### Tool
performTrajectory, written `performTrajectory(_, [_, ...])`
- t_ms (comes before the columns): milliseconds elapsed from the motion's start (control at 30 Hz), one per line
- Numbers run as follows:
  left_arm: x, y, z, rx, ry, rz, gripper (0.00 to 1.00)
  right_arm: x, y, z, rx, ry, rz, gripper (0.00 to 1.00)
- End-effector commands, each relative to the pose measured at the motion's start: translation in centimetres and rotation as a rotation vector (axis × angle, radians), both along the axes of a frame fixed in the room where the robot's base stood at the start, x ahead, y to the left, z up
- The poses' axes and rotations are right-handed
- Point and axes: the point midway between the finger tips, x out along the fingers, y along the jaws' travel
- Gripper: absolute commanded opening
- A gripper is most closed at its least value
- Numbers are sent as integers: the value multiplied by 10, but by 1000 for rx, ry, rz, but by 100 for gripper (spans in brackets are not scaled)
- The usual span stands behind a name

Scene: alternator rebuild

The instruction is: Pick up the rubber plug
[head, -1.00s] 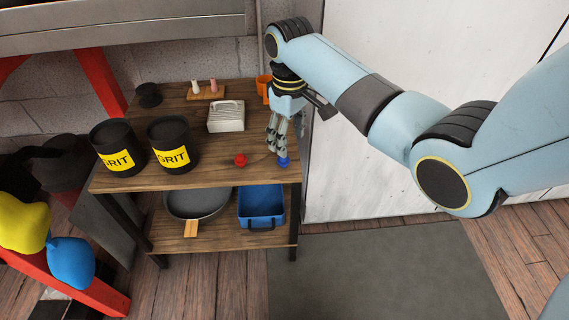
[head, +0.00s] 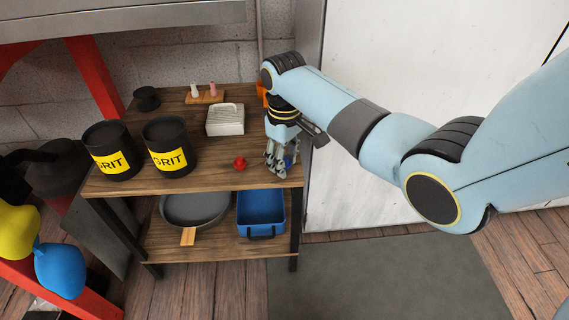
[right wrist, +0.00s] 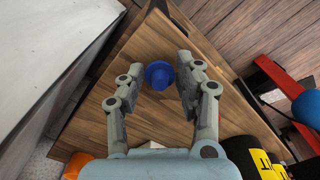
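A small blue plug with a round stepped shape, which I take as the rubber plug, stands near the front right corner of the wooden shelf top (head: 215,172). It shows in the right wrist view (right wrist: 159,75) and, partly hidden by the fingers, in the head view (head: 289,162). My right gripper (head: 277,170) points down at the front right of the shelf top. In the right wrist view the gripper (right wrist: 153,88) is open, its fingers apart on either side of the plug, with gaps on both sides. My left gripper is not in view.
A red knob (head: 239,163) stands just left of the gripper. A white box (head: 225,121), two black GRIT cans (head: 168,148) and an orange cup (head: 261,92) share the top. A pan (head: 195,208) and blue bin (head: 261,212) sit below.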

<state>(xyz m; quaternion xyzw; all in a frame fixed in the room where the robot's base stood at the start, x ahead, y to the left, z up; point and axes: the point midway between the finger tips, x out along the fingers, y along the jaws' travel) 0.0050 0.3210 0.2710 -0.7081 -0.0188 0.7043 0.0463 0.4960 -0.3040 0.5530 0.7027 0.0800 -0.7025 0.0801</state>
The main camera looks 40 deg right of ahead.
Motion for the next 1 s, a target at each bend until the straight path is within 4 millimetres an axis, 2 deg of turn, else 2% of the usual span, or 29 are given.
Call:
performTrajectory(33, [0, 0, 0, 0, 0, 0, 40, 0, 0, 0, 0, 0, 0, 26])
performTrajectory(167, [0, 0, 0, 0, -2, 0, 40, 0, 0, 0, 0, 1, 0, 11])
performTrajectory(567, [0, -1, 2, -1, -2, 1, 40, 0, 0, 4, 0, 0, 0, 11])
performTrajectory(667, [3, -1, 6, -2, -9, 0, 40, 0, 0, 13, 0, -1, 0, 11])
performTrajectory(867, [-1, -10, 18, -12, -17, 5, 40, 1, 0, 48, 0, -4, 0, 11])
performTrajectory(1000, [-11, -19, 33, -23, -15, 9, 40, -31, 10, 66, 0, -2, 0, 11])
